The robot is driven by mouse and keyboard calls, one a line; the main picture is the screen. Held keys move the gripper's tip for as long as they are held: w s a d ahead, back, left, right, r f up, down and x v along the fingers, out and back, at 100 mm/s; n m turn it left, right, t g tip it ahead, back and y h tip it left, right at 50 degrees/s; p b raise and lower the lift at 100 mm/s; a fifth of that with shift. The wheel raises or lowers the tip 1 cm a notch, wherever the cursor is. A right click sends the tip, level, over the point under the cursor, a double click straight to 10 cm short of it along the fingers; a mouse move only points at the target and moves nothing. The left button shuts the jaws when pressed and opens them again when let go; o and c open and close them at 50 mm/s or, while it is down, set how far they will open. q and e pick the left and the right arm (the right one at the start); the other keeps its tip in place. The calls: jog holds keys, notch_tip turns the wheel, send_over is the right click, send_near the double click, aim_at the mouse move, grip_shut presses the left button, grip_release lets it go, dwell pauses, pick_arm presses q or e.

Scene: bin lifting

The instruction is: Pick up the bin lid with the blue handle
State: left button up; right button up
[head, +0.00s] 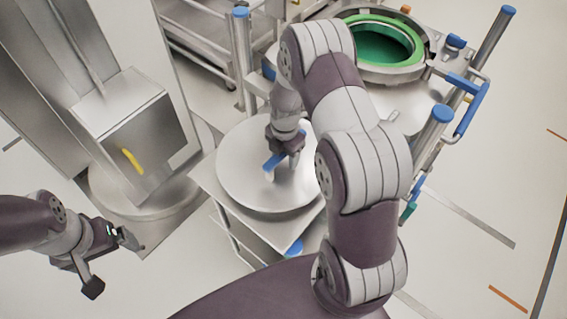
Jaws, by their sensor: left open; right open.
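The bin lid (243,192) is a round, flat, silver metal disc lying on a square metal table. Its blue handle (272,163) stands near the middle of the disc. My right gripper (285,165) is over the lid at the handle, with its fingers open. I cannot tell whether the fingers touch the handle or straddle it. My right arm hides the right part of the lid. My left gripper (128,240) is open and empty at the lower left, well away from the lid, over the floor.
A metal bin with a green-rimmed opening (425,55) stands in a blue-handled frame (468,108) at the back right. A tall metal machine with a yellow handle (133,161) stands at the left. A shelf cart (205,45) is behind. The floor at right is mostly clear.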

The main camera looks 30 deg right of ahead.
jog(key=shift+s, duration=0.1)
jog(key=shift+f, duration=0.25)
dwell(0.3)
grip_shut()
dwell(1.2)
jog(key=shift+r, duration=0.15)
